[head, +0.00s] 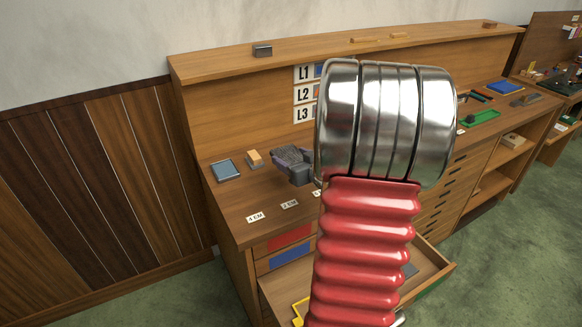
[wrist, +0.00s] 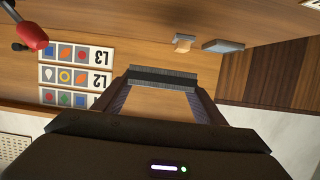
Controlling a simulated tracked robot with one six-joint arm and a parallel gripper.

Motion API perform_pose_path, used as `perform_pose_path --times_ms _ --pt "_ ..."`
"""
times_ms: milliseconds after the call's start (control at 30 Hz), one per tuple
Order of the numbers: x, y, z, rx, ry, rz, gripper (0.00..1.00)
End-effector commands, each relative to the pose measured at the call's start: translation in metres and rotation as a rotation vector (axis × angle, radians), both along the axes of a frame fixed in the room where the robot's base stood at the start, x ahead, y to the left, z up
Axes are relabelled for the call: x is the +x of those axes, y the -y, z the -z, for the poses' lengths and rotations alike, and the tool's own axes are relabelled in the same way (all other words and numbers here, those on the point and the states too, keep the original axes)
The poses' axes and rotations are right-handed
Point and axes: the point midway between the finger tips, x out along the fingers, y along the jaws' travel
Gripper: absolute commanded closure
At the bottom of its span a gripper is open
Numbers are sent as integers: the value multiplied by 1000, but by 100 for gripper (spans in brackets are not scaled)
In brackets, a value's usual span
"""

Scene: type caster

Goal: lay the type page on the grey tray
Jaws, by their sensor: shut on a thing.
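My gripper (wrist: 163,88) shows in the wrist view with a finger on each side. A dark grey ridged bar, which looks like the type page (wrist: 163,76), spans between the fingertips. In the head view my gripper (head: 291,157) shows as a dark shape over the left part of the bench, partly hidden by my arm. A flat blue-grey piece with a rim, which looks like the grey tray (head: 225,170), lies left of it and apart. It also shows in the wrist view (wrist: 223,46). Its top looks empty.
A small tan block (head: 254,158) sits between the tray and my gripper. Label cards L1 to L3 (head: 304,94) are on the back panel. A drawer (head: 430,272) stands open below the bench. A green tray (head: 480,118) lies farther right. My arm hides the bench's middle.

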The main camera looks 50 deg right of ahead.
Motion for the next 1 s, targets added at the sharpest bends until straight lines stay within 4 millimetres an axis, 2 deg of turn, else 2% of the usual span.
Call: perform_pose_path --times_ms 400,833,1000 --pt "0 1 43 -2 5 1 98" --pt "0 1 46 -4 5 0 98" --pt "0 1 56 -1 4 2 98"
